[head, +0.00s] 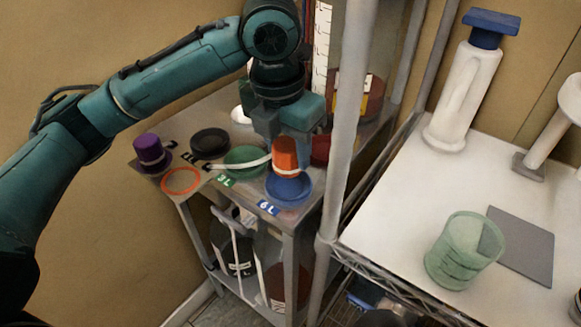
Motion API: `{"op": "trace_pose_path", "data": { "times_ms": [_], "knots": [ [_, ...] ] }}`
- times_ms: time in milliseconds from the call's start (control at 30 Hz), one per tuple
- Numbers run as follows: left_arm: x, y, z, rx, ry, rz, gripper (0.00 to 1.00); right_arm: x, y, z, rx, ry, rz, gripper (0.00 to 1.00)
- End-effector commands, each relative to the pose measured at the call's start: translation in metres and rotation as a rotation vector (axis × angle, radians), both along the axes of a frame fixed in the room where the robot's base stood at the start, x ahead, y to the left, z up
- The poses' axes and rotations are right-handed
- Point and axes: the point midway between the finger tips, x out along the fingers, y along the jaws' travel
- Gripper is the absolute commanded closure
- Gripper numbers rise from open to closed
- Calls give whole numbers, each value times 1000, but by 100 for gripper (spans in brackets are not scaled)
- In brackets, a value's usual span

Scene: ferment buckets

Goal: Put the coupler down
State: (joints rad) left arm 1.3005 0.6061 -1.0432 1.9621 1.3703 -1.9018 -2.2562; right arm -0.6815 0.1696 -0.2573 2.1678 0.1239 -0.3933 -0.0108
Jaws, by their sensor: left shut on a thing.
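The orange coupler (285,158), with a pale band near its lower end, is upright below my left gripper (288,134) in the head view. The gripper points down from above and is shut on the coupler's top; the exact contact is partly hidden. The coupler overlaps the back of a blue round dish (289,189) by the "6 L" label; I cannot tell whether it touches it. A similar purple coupler (149,149) stands at the left end of the small metal table (225,201). My right gripper is out of view.
A green dish (246,161), a black disc (210,142) and an orange ring (181,181) lie on the small table. A grey post (344,120) rises close on the right. Beyond it, a white shelf (391,209) holds a green beaker (463,251).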

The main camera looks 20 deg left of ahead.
Motion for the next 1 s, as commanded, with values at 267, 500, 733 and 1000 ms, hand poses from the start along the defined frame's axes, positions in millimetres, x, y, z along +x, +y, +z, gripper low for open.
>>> {"op": "trace_pose_path", "data": {
  "times_ms": [267, 500, 733, 1000],
  "knots": [
    [0, 0, -29, 0, 1, -1, 83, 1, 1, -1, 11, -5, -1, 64],
    [0, 0, -41, 0, -3, -1, 83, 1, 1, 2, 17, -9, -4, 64],
    [0, 0, -44, 1, -1, 0, 83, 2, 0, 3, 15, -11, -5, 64],
    [0, 0, -44, 1, -1, 0, 35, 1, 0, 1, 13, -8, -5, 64]
  ]
}}
